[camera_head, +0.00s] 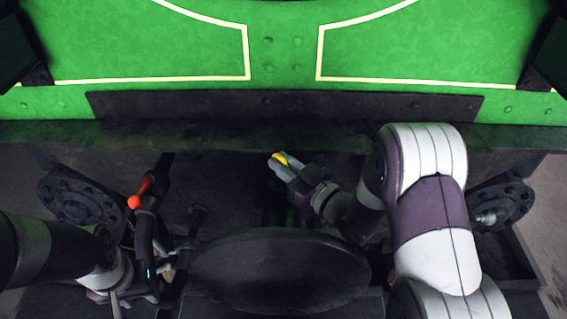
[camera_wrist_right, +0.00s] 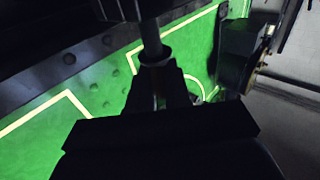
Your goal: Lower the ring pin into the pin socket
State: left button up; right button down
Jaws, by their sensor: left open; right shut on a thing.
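My right gripper (camera_head: 280,166) is shut, in the middle of the head view, just below the dark beam. A small yellow part (camera_head: 279,158) shows at its fingertips; I take it to be part of the ring pin. In the right wrist view a grey round shaft with a collar (camera_wrist_right: 152,45) stands between the fingers and a dark block above. It looks like the pin, but its lower end and the pin socket cannot be made out. My left gripper (camera_head: 140,284) is open at the lower left, beside a black curved lever, partly hidden by it.
The black lever (camera_head: 146,225) has an orange-red end. A dark round buffer plate (camera_head: 280,272) lies in front of my right gripper. The dark beam (camera_head: 230,135) and green panel (camera_head: 420,40) close off the back. Round flanged fittings stand at left (camera_head: 80,197) and right (camera_head: 500,203).

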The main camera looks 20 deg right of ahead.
jog(key=shift+s+f, duration=0.15)
jog(key=shift+f, duration=0.4)
jog(key=shift+r+p, duration=0.45)
jog(key=shift+a+r+p, duration=0.2)
jog(key=shift+r+p, duration=0.45)
jog(key=shift+r, duration=0.35)
jog(key=shift+d+r+p, duration=0.15)
jog(key=shift+r+p, duration=0.15)
jog(key=shift+r, duration=0.1)
jog(key=c, duration=1)
grip_release()
